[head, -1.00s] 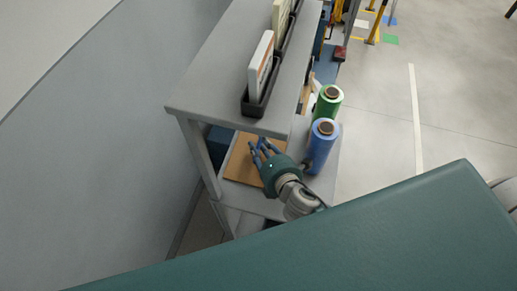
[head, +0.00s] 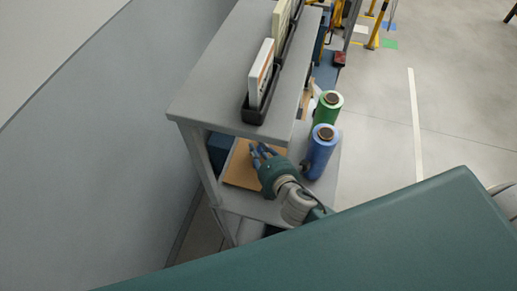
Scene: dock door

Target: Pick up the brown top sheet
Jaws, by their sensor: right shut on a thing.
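The brown top sheet (head: 240,170) lies flat on the lower shelf of a grey rack, partly hidden under the upper shelf. My right gripper (head: 261,152) is over the sheet, with its fingers reaching in beneath the upper shelf's front edge. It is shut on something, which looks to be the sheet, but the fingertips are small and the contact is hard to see. The sheet's far side is hidden by the upper shelf. My left gripper is not in view.
The grey upper shelf (head: 215,90) overhangs the sheet and carries black holders (head: 256,112) with upright binders. A blue film roll (head: 321,152) and a green roll (head: 328,106) stand right of my gripper. A wall (head: 75,160) is at left; open floor (head: 450,110) at right.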

